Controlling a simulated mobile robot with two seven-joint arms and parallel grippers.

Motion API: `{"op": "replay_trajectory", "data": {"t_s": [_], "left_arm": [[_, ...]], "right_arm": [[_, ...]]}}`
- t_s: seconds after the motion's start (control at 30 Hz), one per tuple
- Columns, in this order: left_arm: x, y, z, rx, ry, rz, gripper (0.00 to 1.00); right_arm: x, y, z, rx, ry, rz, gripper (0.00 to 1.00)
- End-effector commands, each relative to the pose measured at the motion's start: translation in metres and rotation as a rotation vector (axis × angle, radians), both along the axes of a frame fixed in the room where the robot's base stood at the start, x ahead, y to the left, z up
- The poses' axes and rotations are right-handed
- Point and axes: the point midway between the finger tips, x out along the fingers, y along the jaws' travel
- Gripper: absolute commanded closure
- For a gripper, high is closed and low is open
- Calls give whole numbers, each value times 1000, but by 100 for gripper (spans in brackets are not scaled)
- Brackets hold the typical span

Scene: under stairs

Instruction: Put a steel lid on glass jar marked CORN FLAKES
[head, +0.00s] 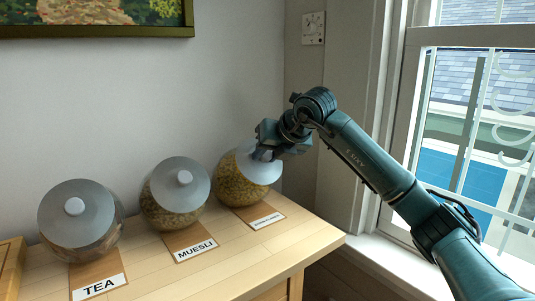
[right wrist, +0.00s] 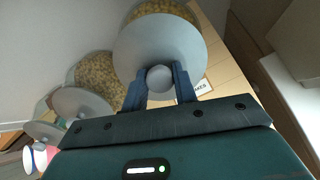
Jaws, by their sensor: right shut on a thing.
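The glass jar (head: 235,187) at the right end of the row holds yellowish flakes. Its label (head: 265,220) is too small to read in the head view, but the right wrist view shows the ending "AKES" (right wrist: 201,87). My right gripper (head: 264,154) is shut on the knob (right wrist: 159,78) of a round grey steel lid (right wrist: 150,45). The lid (head: 262,172) overlaps the jar's upper right part in the head view. A pale round shape shows on the jar (right wrist: 133,12) behind the lid. I cannot tell whether lid and jar touch. My left gripper is not in view.
The lidded MUESLI jar (head: 168,217) and the lidded TEA jar (head: 98,248) stand to the left on the wooden counter (head: 225,262). The wall is close behind them. A window (head: 475,130) is at the right. The counter's front right is clear.

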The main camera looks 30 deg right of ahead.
Motion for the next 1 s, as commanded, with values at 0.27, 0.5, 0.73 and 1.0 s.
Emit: {"op": "replay_trajectory", "data": {"t_s": [0.27,0.5,0.73,1.0], "left_arm": [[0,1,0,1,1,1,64],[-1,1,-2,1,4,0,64],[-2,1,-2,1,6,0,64],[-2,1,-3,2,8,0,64]], "right_arm": [[5,1,-4,1,0,1,99],[10,1,-9,0,1,2,99],[12,1,-10,-1,0,1,99],[12,1,-10,0,0,0,62]]}}
